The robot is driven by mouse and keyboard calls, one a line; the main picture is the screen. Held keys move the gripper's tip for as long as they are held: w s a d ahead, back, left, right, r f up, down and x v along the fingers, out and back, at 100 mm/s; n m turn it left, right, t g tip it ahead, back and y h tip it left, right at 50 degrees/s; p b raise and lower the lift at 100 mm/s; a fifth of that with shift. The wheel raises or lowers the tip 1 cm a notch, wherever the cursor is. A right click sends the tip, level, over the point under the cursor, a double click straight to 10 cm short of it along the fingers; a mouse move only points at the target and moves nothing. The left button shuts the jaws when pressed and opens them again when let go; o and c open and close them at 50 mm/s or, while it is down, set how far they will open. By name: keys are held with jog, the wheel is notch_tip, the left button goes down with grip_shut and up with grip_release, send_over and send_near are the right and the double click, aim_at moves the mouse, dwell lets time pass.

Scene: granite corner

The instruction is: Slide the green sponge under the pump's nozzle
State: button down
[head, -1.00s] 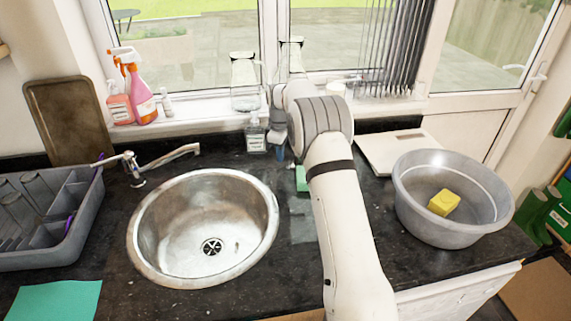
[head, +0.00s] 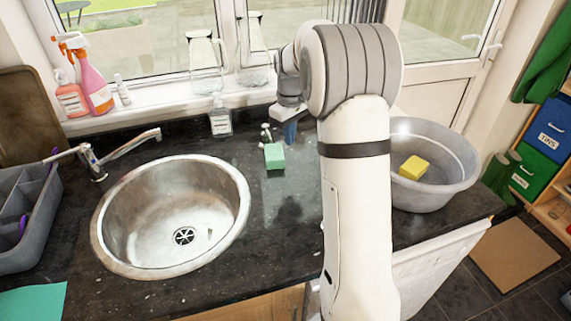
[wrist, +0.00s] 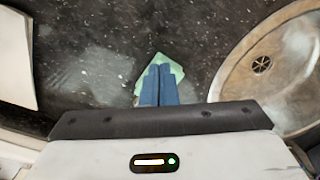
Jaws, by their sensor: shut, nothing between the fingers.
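The green sponge (head: 275,157) lies on the dark worktop to the right of the sink. A labelled clear bottle with a pump top (head: 220,122) stands by the window sill, back left of the sponge. A small pale upright thing (head: 266,133) stands just behind the sponge; whether it is a pump is too small to tell. My gripper (head: 290,140) is low, just behind and to the right of the sponge. In the wrist view its blue fingers (wrist: 160,70) are shut and empty, overlapping the sponge (wrist: 177,68); contact cannot be told.
The round steel sink (head: 170,255) is left of the sponge. A grey basin (head: 440,190) holding a yellow sponge (head: 414,168) stands at right. Spray bottles (head: 95,88) stand on the sill. The worktop in front of the green sponge is clear.

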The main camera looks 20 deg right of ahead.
jog(key=s+d+m, duration=0.1)
jog(key=s, duration=0.2)
jog(key=p, duration=0.1)
send_near(286, 171)
jog(key=s+f, duration=0.1)
jog(key=f, duration=0.1)
jog(key=s+d+f, duration=0.1)
jog(key=f, duration=0.1)
jog(key=s+f, duration=0.1)
jog(key=s, duration=0.1)
jog(key=shift+d+f, duration=0.4)
jog(key=w, duration=0.1)
jog(key=w+a+p, duration=0.1)
jog(key=w, duration=0.1)
jog(key=shift+w+a+f, duration=0.1)
jog(key=shift+a, duration=0.05)
jog(key=shift+w+a, duration=0.15)
jog(key=shift+w, duration=0.2)
